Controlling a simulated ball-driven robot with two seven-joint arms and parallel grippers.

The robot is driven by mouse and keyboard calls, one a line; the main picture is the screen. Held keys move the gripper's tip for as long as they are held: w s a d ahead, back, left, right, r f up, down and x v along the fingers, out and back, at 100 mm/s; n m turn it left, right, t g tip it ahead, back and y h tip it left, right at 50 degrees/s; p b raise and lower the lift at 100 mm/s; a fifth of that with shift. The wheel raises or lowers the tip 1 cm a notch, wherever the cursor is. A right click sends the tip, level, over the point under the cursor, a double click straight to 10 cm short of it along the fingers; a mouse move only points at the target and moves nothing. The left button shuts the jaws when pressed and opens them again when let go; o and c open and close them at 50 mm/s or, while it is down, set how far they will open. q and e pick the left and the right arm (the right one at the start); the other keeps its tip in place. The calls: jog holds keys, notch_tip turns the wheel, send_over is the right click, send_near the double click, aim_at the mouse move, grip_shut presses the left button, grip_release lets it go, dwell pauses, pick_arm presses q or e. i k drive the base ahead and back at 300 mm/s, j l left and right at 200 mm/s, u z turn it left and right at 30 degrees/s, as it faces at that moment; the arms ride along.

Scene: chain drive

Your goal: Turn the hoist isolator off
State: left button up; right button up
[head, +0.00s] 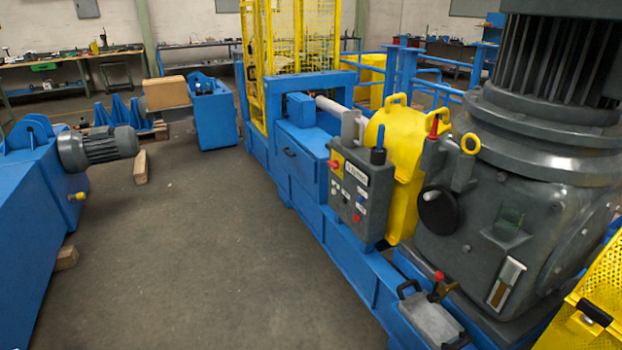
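A grey control box (357,197) stands on the blue machine frame right of the middle. Its upper left corner carries a yellow plate with a red knob (336,163), which looks like an isolator switch. A pale label (356,173) and several small buttons are on the box's front. The label is too small to read, so I cannot tell whether this is the hoist isolator, nor its position. A black round knob (437,210) sits on the grey gearbox to the right. Neither of my grippers is in view.
A large grey motor and gearbox (510,225) fills the right side. A yellow guard (398,150) stands behind the control box. A red-knobbed lever (437,282) is low in front. A blue machine (30,220) with a motor stands left. The floor (200,270) between is clear.

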aim_at(336, 165)
jog(key=i+j+z, duration=0.2)
jog(key=i+z, duration=0.25)
jog(key=i+j+z, duration=0.7)
jog(key=j+z, duration=0.15)
